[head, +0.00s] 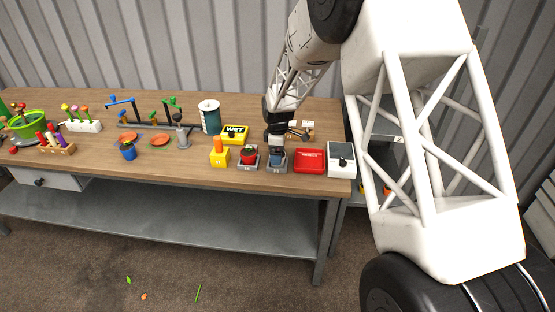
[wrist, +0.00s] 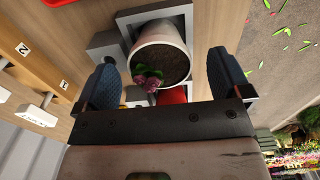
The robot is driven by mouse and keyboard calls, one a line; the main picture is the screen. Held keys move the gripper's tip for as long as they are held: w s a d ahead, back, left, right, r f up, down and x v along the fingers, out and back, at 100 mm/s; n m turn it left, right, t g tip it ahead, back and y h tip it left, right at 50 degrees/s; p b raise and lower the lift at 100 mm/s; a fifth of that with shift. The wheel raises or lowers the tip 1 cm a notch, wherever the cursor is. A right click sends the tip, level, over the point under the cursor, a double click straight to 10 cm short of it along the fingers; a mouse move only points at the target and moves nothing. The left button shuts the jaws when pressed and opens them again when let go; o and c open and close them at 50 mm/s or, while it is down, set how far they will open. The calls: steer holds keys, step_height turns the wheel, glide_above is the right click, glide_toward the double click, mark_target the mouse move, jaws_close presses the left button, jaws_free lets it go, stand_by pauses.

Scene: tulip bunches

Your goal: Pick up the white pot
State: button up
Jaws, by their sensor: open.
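The white pot (wrist: 178,40), filled with dark soil, stands in the upper middle of the wrist view. A small pink-purple bloom (wrist: 148,78) shows at its near rim. My gripper (wrist: 162,62) is open, with one blue-grey finger on each side of the pot's near part. I cannot tell whether either finger touches it. In the head view my gripper (head: 276,138) is low over a grey holder (head: 277,165) at the table's right part. The pot is not clearly visible there, as my gripper covers much of that spot.
A red box (head: 310,160) and a white box (head: 341,158) stand right of the holder. A red item (head: 249,154) in a grey holder and a yellow block (head: 219,156) stand to its left.

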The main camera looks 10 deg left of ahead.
steer(key=shift+f, duration=0.55)
steer(key=shift+c, duration=0.4)
steer(key=c, duration=1)
